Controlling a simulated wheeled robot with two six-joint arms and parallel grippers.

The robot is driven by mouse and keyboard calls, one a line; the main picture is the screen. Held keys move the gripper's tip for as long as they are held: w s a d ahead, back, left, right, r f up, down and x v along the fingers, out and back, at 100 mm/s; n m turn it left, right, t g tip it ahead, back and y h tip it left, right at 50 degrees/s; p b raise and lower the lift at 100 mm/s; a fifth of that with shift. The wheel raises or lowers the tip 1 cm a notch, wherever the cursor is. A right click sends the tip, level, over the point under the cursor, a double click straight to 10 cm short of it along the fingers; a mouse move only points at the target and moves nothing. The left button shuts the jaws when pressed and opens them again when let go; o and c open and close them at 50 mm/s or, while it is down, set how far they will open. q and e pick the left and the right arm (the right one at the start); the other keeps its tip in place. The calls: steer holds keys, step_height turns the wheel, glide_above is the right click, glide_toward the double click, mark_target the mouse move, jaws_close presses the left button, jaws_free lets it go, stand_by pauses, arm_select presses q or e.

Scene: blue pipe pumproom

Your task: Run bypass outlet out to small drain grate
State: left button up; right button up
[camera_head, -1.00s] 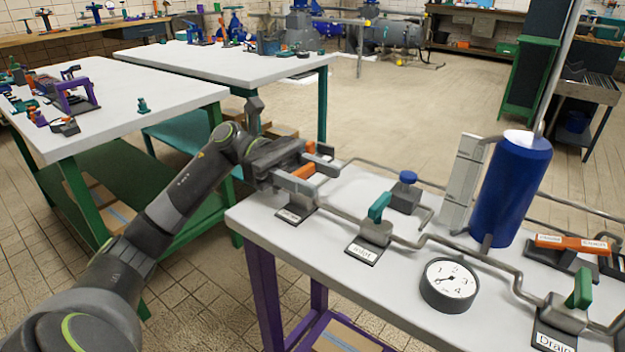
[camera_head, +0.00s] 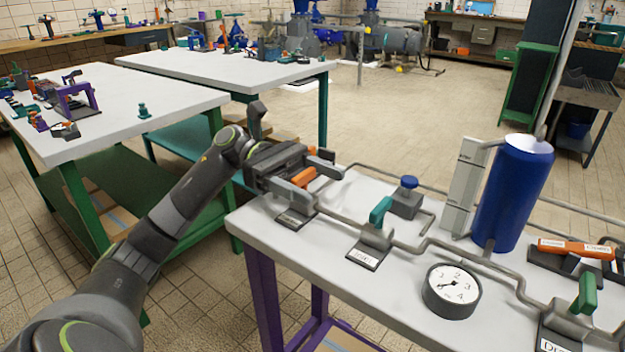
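My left gripper (camera_head: 314,178) is at the left end of the bench's pipework, above a small labelled plate (camera_head: 296,219) whose text is too small to read. Its two fingers are apart, one on each side of a short orange handle (camera_head: 303,177). The handle lies close to the near finger; I cannot tell whether they touch. A grey pipe (camera_head: 340,218) runs right from here to a teal-handled valve (camera_head: 377,228), whose label seems to read "Inlet". No thing is clearly marked as the bypass outlet, and no small drain grate is seen. My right gripper is not in view.
On the white bench stand a pressure gauge (camera_head: 451,291), a blue cylinder (camera_head: 512,195), a blue-knobbed block (camera_head: 407,197), an orange-handled part (camera_head: 575,249) and a green-handled valve (camera_head: 583,300). Two white tables, one (camera_head: 170,105) nearer, stand left. Open tiled floor (camera_head: 430,125) lies behind.

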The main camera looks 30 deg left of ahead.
arm_select(q)
steer(key=shift+a, duration=0.1)
steer(key=a, duration=0.5)
steer(key=w+a, duration=0.1)
steer(key=a, duration=0.5)
steer(key=w+a, duration=0.1)
steer(key=a, duration=0.5)
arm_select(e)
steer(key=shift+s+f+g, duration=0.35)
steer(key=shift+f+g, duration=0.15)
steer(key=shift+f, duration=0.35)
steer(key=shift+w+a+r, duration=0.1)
